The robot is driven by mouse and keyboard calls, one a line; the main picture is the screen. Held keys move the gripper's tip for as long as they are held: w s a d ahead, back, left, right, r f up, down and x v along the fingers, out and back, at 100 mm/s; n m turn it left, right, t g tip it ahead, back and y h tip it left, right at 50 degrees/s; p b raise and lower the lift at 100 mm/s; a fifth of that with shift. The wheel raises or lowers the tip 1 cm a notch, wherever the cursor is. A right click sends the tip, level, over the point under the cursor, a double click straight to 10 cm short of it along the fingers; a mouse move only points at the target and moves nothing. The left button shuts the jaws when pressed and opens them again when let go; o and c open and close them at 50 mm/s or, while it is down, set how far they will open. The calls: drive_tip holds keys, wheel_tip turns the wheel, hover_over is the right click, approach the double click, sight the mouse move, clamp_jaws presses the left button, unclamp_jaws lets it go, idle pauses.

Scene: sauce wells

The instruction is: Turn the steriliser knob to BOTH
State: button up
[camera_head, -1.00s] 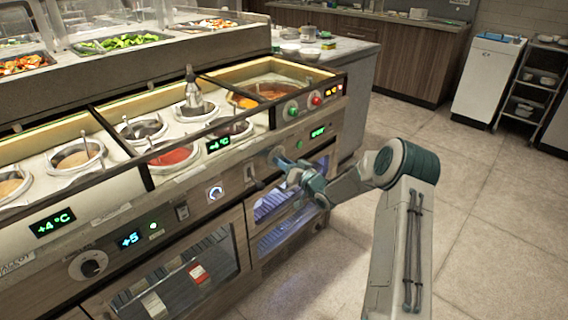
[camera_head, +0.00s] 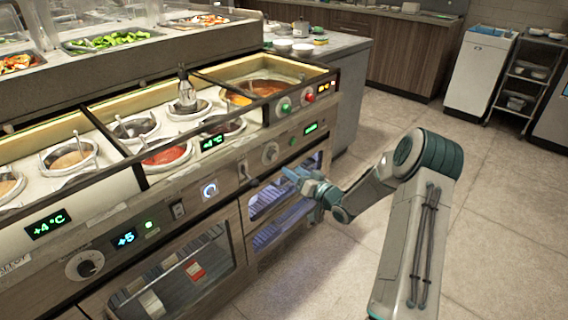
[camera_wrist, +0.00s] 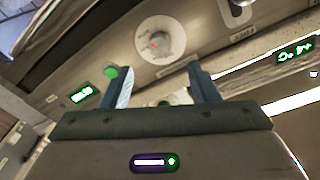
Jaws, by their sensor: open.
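The steriliser knob (camera_head: 270,153) is a round pale knob on the front panel, above the cabinet with bluish light. In the wrist view the knob (camera_wrist: 156,44) sits on a whitish round dial with a small red mark; the dial's lettering is too small to read. My gripper (camera_head: 288,172) is open and empty, a little below and right of the knob in the head view. In the wrist view its two fingers (camera_wrist: 160,72) are spread, with the knob beyond their tips and apart from them.
A green button (camera_head: 291,141) and green display (camera_head: 311,128) are right of the knob. A switch (camera_head: 243,170) and a blue-lit dial (camera_head: 209,189) are left of it. The lit cabinet (camera_head: 268,201) is below. Open floor (camera_head: 500,200) lies to the right.

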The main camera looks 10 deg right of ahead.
drive_tip(key=v, duration=0.5)
idle(0.3)
drive_tip(key=s+r+g+h+p, duration=0.3)
drive_tip(key=s+r+h+p, duration=0.15)
drive_tip(key=r, duration=0.45)
drive_tip(key=s+r+g+h+p, duration=0.3)
drive_tip(key=r+h+p, duration=0.25)
drive_tip(key=r, duration=0.45)
drive_tip(key=s+a+r+g+p, duration=0.2)
drive_tip(key=s+r+p, duration=0.1)
drive_tip(key=s, duration=0.6)
drive_tip(key=s+a+r+g+p, duration=0.2)
drive_tip(key=s+r, duration=0.4)
drive_tip(key=s, duration=0.3)
drive_tip(key=s+a+r+m+g+p, duration=0.1)
drive_tip(key=s+a+r+g+p, duration=0.2)
drive_tip(key=s, duration=0.7)
wheel_tip(320, 180, up, 2)
drive_tip(key=shift+r+p, duration=0.2)
drive_tip(key=shift+p, duration=0.7)
